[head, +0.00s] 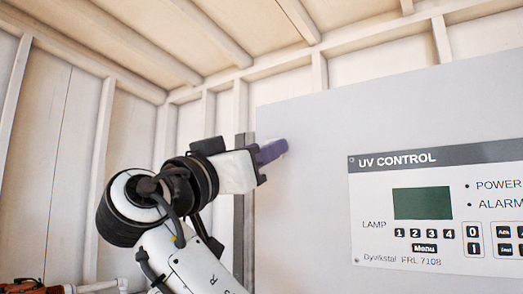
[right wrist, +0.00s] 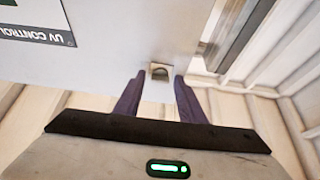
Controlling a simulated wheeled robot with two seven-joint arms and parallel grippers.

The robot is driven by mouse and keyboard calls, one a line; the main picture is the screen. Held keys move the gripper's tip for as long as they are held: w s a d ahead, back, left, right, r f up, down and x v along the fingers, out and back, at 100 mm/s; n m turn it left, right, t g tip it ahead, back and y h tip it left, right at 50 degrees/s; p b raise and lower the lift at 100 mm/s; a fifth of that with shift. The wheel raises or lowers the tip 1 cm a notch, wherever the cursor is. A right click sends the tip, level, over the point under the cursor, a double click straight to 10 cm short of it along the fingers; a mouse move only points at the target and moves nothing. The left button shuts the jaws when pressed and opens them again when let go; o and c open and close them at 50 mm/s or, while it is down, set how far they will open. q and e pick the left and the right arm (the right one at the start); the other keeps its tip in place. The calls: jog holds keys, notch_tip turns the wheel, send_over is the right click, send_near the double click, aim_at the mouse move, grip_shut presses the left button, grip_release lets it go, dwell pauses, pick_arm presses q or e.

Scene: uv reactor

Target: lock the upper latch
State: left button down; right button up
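The upper latch (right wrist: 159,71) is a small metal piece with a dark opening on the grey cabinet door (right wrist: 110,45), near the door's edge in the right wrist view. My right gripper (right wrist: 160,80) is open, with one purple finger at each side of the latch; I cannot tell whether they touch it. In the head view the right gripper (head: 271,151) is at the upper left edge of the cabinet front (head: 315,130) and hides the latch. My left gripper is not in view.
A UV control panel (head: 440,205) with a green screen and buttons is to the right on the cabinet front. A dark vertical edge strip (head: 244,245) runs below the gripper. White panelled walls (head: 55,130) and a beamed ceiling surround the cabinet.

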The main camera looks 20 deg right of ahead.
jog(key=c, duration=0.8)
jog(key=shift+s+d+r+n+t+y+b, duration=0.25)
jog(key=shift+n+y, duration=1.2)
jog(key=shift+n, duration=2.25)
jog(key=shift+r+n+t+y+b, duration=0.25)
jog(key=shift+n+y, duration=1.25)
jog(key=shift+n, duration=2.2)
jog(key=shift+s+d+r+n+t+y+b, duration=0.35)
jog(key=shift+n+y, duration=1.1)
jog(key=shift+n, duration=2.25)
jog(key=shift+w+a+f, duration=0.2)
jog(key=shift+a+f, duration=0.05)
jog(key=shift+f, duration=0.05)
